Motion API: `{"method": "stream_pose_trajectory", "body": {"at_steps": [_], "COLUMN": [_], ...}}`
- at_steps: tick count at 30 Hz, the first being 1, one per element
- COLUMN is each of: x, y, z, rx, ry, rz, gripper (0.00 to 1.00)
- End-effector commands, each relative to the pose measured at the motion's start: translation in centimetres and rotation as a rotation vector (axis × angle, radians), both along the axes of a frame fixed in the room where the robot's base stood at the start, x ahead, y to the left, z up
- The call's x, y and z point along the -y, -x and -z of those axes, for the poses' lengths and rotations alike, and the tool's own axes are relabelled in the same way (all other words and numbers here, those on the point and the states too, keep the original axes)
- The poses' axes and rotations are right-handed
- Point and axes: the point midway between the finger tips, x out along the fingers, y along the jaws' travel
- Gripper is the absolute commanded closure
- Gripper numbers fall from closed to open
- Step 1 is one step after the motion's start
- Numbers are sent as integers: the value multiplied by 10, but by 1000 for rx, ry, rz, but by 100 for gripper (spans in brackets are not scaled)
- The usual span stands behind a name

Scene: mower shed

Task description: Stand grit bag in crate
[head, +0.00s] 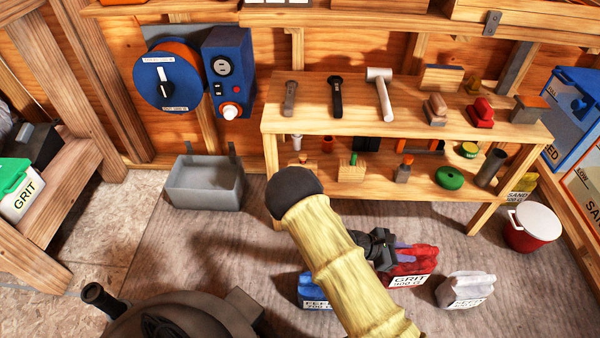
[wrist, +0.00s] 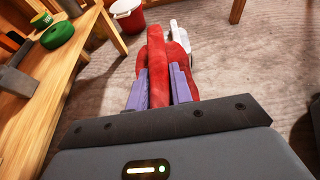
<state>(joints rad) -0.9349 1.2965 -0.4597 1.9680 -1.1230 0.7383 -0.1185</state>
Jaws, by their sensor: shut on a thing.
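The grit bag (head: 412,266) is red, with a white label reading GRIT, and is upright on or close to the floor below the workbench in the head view. My gripper (head: 392,254) is shut on its top. In the wrist view the red grit bag (wrist: 158,75) shows between the purple fingers of my gripper (wrist: 159,88). My arm covers part of the area left of the bag. The grey crate (head: 205,184) stands open on the floor left of the workbench and looks empty.
A blue feed bag (head: 314,290) is left of the grit bag and a white bag (head: 466,289) is to its right. A workbench (head: 400,132) with tools stands behind. A red bucket (head: 532,227) is at right. Floor between crate and arm is clear.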

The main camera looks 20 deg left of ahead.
Motion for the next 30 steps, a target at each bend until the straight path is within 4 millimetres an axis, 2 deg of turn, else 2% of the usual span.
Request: {"method": "stream_pose_trajectory", "body": {"at_steps": [1, 3, 18, 24, 30], "x": [4, 8, 31, 36, 37], "y": [-1, -3, -4, -1, 1], "z": [-24, -44, -172, -208, -217], "rx": [3, 3, 2, 2, 3], "ry": [3, 3, 2, 1, 2], "rz": [-10, -31, -189, -245, -267], "gripper": [100, 100, 100, 100, 100]}}
